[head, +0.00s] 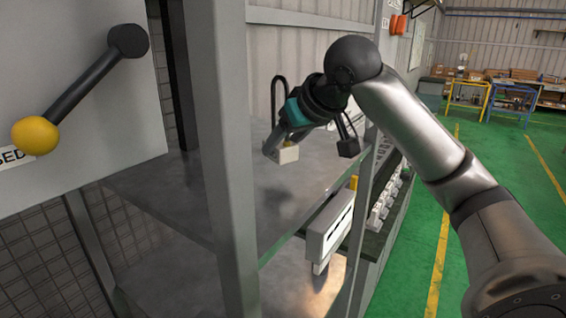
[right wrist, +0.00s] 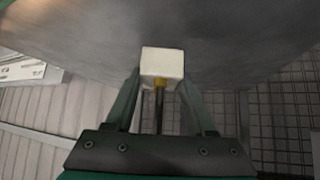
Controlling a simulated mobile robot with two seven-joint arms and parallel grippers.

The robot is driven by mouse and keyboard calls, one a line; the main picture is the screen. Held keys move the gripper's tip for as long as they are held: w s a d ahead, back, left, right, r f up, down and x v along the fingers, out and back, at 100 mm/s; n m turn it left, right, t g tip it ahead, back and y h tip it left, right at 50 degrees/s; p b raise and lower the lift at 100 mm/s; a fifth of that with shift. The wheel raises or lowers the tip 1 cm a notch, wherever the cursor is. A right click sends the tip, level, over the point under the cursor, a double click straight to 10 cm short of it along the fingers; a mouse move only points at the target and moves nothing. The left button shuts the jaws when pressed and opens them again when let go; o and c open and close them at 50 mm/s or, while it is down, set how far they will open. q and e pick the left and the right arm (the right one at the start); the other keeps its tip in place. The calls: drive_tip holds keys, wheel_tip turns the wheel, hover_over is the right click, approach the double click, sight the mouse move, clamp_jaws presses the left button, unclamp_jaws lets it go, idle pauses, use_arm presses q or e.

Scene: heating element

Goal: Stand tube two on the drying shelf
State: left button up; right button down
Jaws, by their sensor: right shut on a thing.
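Tube two is a heating element with a dark hairpin loop (head: 278,98) above and a white block (head: 288,154) at its lower end. My right gripper (head: 281,140) is shut on it and holds it roughly upright over the grey drying shelf (head: 180,195). In the right wrist view the white block (right wrist: 162,62), a brass collar (right wrist: 160,83) and a dark rod show between the fingers. The block appears to be above the shelf, with a dark shadow below; the exact gap cannot be told. My left gripper is out of view.
A grey post (head: 225,150) stands in front of the shelf. A panel with a yellow-knobbed lever (head: 75,95) is at left. A white box (head: 330,222) and a row of white fittings (head: 385,203) stand at the right. Bare shelf surface lies around the tube.

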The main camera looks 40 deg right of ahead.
sight(283, 161)
drive_tip(key=shift+f+b, duration=0.5)
drive_tip(key=shift+f, duration=1.4)
drive_tip(key=shift+c, duration=1.2)
unclamp_jaws()
drive_tip(key=shift+f, duration=0.15)
drive_tip(key=shift+r, duration=0.25)
drive_tip(key=d+v, duration=0.1)
drive_tip(key=v, duration=1)
drive_tip(key=shift+s+a+r+b, duration=0.3)
drive_tip(key=shift+s+a+b, duration=0.05)
drive_tip(key=shift+a, duration=0.15)
